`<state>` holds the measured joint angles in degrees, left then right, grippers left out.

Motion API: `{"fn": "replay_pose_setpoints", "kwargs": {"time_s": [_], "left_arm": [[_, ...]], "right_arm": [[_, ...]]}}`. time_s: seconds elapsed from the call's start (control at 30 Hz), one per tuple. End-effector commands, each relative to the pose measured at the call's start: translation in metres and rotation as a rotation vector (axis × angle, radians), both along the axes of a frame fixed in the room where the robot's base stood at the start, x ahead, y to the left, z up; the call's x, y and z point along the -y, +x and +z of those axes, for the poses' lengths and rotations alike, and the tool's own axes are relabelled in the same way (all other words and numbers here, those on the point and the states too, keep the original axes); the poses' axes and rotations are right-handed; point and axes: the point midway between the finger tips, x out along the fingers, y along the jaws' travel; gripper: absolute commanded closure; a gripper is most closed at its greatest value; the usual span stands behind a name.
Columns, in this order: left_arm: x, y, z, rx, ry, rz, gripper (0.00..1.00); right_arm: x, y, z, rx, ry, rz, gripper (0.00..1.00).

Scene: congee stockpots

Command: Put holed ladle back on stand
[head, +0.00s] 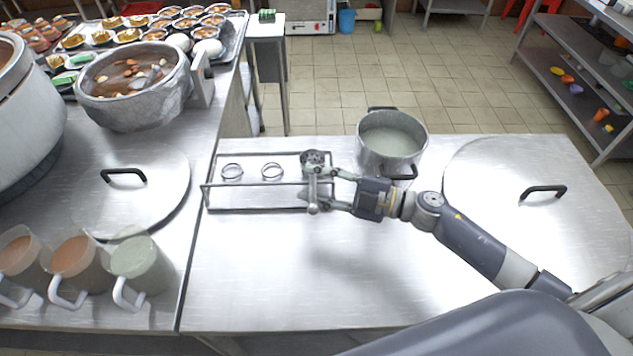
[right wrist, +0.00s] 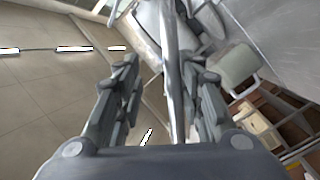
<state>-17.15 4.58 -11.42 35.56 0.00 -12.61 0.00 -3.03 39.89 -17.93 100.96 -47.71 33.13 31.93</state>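The holed ladle (head: 316,158) is at the right end of the wire stand (head: 245,209), its dark perforated head toward the far side and its thin metal handle running toward the near rail. I cannot tell whether it rests fully in the stand. Two rings of the stand at left are empty. My right gripper (head: 312,187) reaches in from the right with fingers spread, one on each side of the handle. In the right wrist view, a metal rod (right wrist: 172,85) passes between the parted fingers, with a gap visible at left. My left gripper is out of view.
A stockpot (head: 391,145) stands just right of the stand, close to my right gripper. A lid (head: 520,187) lies at right and another lid (head: 140,190) at left. Handled jugs (head: 140,265) stand at lower left. The front of the table is clear.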

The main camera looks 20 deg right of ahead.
Motion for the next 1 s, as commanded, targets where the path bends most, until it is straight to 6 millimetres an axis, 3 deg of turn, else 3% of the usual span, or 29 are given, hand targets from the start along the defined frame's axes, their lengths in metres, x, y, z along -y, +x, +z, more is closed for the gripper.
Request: {"fn": "replay_pose_setpoints", "kwargs": {"time_s": [0.27, 0.7, 1.0], "left_arm": [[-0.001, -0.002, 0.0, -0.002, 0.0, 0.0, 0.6], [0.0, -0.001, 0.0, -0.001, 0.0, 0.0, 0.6], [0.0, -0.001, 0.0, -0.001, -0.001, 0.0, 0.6]], "right_arm": [[0.015, -0.011, -0.001, -0.005, -0.002, -0.002, 0.65], [0.079, -0.058, 0.001, -0.003, -0.001, 0.0, 0.65], [0.097, -0.071, 0.003, 0.0, 0.0, 0.0, 0.65]]}}
